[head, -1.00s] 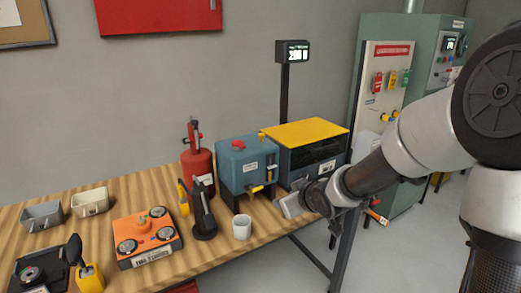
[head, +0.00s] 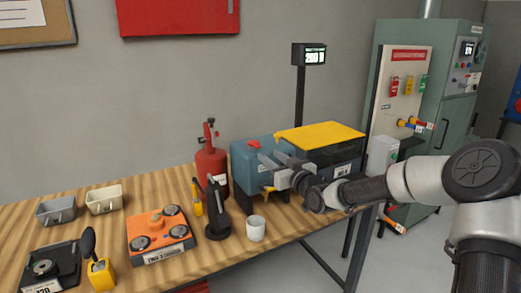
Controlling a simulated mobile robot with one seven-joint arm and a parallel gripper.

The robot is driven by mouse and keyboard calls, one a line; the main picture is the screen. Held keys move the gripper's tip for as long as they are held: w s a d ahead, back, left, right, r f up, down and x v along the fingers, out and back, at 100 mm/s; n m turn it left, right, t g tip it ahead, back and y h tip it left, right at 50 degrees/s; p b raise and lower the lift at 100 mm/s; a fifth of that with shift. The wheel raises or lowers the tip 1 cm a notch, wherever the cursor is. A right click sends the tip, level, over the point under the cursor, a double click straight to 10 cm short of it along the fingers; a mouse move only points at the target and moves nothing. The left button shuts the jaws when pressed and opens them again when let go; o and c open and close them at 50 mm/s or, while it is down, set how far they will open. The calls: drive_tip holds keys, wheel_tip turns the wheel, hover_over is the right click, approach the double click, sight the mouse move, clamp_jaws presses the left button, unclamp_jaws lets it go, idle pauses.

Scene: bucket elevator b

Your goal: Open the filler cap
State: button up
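The blue tank (head: 242,172) stands on the wooden table, left of the yellow-topped box. A small red cap (head: 253,143), which looks like the filler cap, sits on its top. My gripper (head: 268,158) is in front of the tank's upper right part, with its fingers pointing left toward the cap. The fingers look spread, with a gap between them and nothing visible held. The gripper appears apart from the cap. It hides part of the tank's front and right side, including most of the yellow fitting low on the front.
The yellow-topped box (head: 320,135) is close on the right, behind my arm. A red cylinder (head: 212,168) stands close on the left. A white cup (head: 256,229) and a black stand (head: 217,215) are in front. An orange three-knob unit (head: 160,236) lies farther left.

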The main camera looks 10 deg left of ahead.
sight(255, 144)
drive_tip(key=x, duration=0.7)
drive_tip(key=shift+w+a, duration=0.25)
drive_tip(key=shift+w, duration=0.05)
clamp_jaws()
